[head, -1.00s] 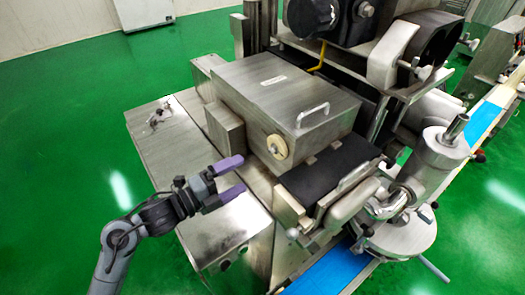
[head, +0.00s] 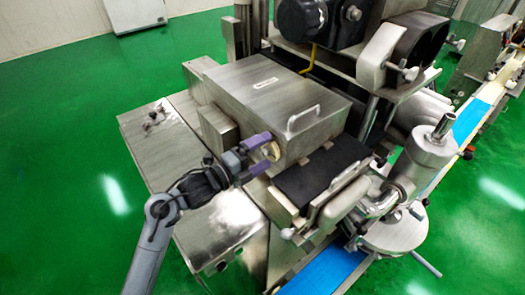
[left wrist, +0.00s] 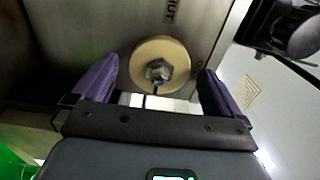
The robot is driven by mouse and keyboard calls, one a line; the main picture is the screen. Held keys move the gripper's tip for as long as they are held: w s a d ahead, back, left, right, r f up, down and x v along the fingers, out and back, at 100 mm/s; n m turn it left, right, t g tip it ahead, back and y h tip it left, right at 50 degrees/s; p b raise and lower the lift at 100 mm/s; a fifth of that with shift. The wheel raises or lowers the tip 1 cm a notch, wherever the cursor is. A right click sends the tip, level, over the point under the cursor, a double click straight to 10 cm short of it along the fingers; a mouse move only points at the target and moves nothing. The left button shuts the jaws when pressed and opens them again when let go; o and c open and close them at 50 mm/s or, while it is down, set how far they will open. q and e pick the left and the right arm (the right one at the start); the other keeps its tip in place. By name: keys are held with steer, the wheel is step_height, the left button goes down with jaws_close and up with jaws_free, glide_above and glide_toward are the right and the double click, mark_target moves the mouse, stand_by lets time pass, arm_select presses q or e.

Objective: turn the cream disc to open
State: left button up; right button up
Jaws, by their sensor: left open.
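The cream disc (head: 270,151) is mounted on the front side of a steel box (head: 262,100), low near its corner. In the left wrist view the disc (left wrist: 160,65) shows a hex nut at its centre, a thin dark line below the nut, and the letters "HUT" on the steel above it. My left gripper (head: 262,157) has purple fingers and is open. In the left wrist view its fingers (left wrist: 158,87) stand on either side of the disc, with gaps visible between each finger and the rim. My right gripper is not in view.
A handle (head: 303,117) stands on the box top. A black plate (head: 318,172) and metal fittings lie to the right of the disc. A steel cabinet top (head: 222,222) is below my left arm. A blue belt (head: 325,272) runs at the front.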

arm_select(q)
steer(key=shift+w+d, duration=0.15)
steer(key=shift+d, duration=0.1)
steer(key=shift+c, duration=0.5)
steer(key=c, duration=0.9)
steer(key=shift+c, duration=0.2)
